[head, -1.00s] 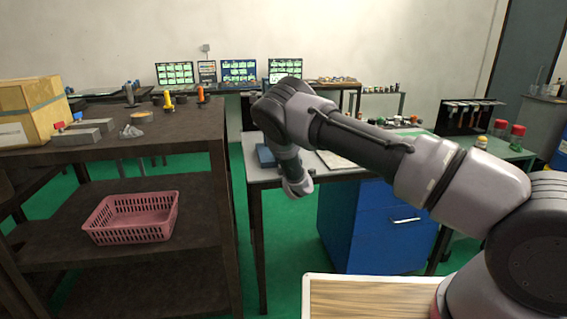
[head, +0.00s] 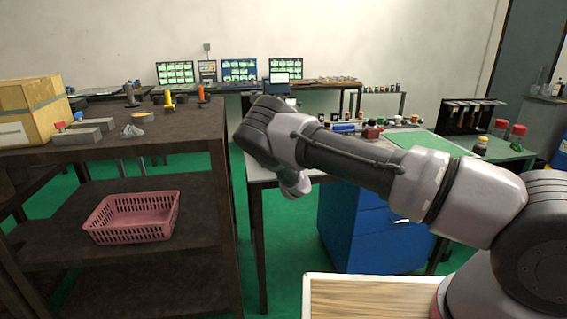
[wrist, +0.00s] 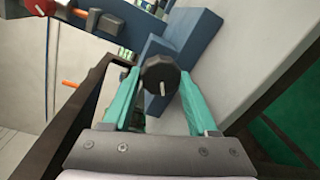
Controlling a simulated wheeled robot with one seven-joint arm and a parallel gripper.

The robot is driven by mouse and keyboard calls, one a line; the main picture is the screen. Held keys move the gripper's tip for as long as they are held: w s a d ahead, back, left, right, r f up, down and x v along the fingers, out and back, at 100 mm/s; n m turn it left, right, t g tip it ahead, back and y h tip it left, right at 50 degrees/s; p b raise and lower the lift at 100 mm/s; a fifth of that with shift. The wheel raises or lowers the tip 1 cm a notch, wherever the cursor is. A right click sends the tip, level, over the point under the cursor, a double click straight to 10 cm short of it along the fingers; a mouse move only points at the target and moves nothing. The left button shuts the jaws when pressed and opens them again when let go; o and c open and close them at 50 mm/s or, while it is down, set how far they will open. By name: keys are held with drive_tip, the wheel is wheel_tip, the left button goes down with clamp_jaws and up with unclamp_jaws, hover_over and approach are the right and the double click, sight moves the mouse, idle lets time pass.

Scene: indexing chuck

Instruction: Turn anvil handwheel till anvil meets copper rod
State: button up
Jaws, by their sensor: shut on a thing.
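In the wrist view, my gripper (wrist: 157,80) has its teal fingers on both sides of a round black knob (wrist: 160,72) with a white mark, which looks like the anvil handwheel. The gripper is shut on it. The white mark points toward the bottom of the picture. The knob sits in front of a blue block-shaped body (wrist: 185,34). Orange, copper-coloured pieces show at the upper left (wrist: 82,14) and at the left (wrist: 69,83); I cannot tell which is the copper rod, nor see the anvil meeting it. In the head view my arm hides the gripper and the knob.
A light worktable (head: 262,176) stands behind my arm, with a blue drawer cabinet (head: 365,255) below. A dark shelf (head: 60,158) with a pink basket (head: 130,217) and a cardboard box (head: 30,112) is at the left. Green floor lies between.

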drive_tip(key=shift+s+f, duration=0.1)
drive_tip(key=shift+f, duration=0.05)
drive_tip(key=o, duration=1.4)
drive_tip(key=shift+c, duration=0.2)
